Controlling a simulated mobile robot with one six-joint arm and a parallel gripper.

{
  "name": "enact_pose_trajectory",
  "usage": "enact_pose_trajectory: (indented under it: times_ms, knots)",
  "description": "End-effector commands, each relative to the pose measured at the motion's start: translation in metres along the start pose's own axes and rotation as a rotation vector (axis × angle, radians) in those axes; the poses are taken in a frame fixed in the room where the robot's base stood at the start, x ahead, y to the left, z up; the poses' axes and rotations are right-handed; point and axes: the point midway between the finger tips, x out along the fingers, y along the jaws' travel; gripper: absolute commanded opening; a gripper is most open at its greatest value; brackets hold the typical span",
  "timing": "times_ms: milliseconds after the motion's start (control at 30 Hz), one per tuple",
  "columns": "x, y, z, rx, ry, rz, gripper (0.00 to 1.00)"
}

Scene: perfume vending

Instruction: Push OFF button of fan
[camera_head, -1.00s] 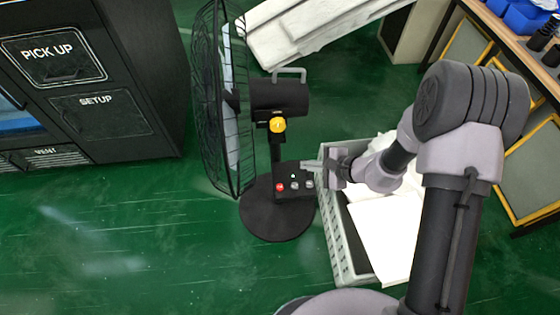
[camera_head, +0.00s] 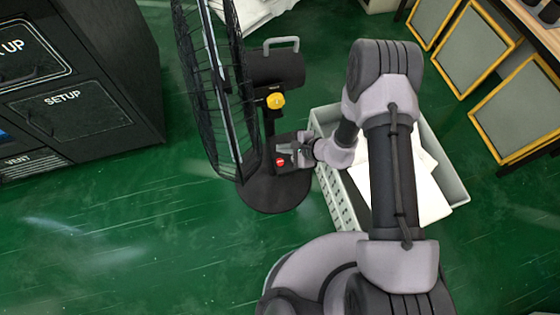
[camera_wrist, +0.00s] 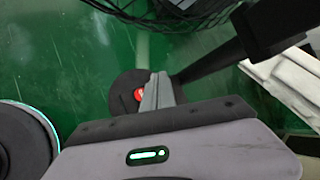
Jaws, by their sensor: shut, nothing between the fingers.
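The black fan (camera_head: 277,70) stands on the green floor with its round cage to the left. Its control box sits low on the post, above the round base (camera_head: 270,196). A red button (camera_head: 280,161) shows on the box; the other buttons are hidden behind my gripper. My gripper (camera_head: 286,148) is shut and empty, right over the control box. In the wrist view, the red button (camera_wrist: 138,95) shows just left of my shut fingers (camera_wrist: 155,92), partly covered by them. I cannot tell whether the fingers touch the box.
A grey crate (camera_head: 440,160) with white sheets stands right of the fan, under my arm. A black machine (camera_head: 75,95) stands at the left. Yellow-framed panels (camera_head: 515,105) stand at the right. The floor in front of the fan is clear.

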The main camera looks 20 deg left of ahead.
Motion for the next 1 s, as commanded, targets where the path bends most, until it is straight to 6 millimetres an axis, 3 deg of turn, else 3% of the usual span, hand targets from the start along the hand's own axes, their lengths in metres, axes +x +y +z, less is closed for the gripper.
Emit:
enact_pose_trajectory:
  times_ms: [500, 1000]
  knots:
    - [0.053, 0.039, -0.038, 0.0, 0.0, 0.001, 0.0]
    - [0.054, 0.04, -0.04, 0.0, 0.0, 0.0, 0.0]
